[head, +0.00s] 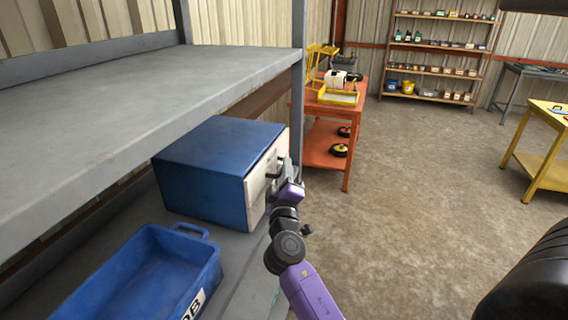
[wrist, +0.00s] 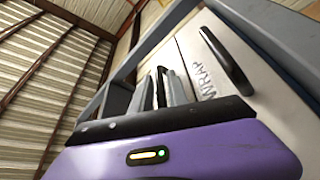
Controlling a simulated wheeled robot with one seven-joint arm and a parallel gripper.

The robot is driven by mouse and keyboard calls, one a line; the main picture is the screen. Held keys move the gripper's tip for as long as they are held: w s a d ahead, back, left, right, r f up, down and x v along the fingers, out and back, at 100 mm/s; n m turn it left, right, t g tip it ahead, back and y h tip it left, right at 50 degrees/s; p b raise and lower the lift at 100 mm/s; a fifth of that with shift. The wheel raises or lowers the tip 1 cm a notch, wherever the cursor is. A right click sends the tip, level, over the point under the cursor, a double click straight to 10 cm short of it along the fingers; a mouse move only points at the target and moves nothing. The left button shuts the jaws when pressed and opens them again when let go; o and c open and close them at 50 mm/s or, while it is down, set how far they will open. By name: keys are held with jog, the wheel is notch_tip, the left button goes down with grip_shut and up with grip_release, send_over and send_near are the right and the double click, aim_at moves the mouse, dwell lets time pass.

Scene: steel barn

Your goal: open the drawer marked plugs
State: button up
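A blue cabinet (head: 205,172) with pale drawer fronts (head: 257,184) stands on the lower shelf. Dark handles stick out from the fronts. My gripper (head: 285,175) is at the fronts, on the cabinet's right side. In the wrist view its two grey fingers (wrist: 164,88) stand close together, with a dark, handle-like piece between them. Whether they are clamped on it cannot be told. Beside them is a drawer front marked WRAP (wrist: 208,75) with a black bar handle (wrist: 226,58). No plugs label is readable; the front at the fingers is mostly hidden.
A grey upper shelf (head: 130,100) hangs over the cabinet, with a grey post (head: 298,90) close to my gripper. A blue bin (head: 150,275) sits in front of the cabinet on the lower shelf. An orange cart (head: 325,145) stands behind.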

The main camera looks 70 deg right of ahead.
jog(key=shift+w+d, duration=0.2)
jog(key=shift+d, duration=0.15)
grip_shut()
dwell(1.2)
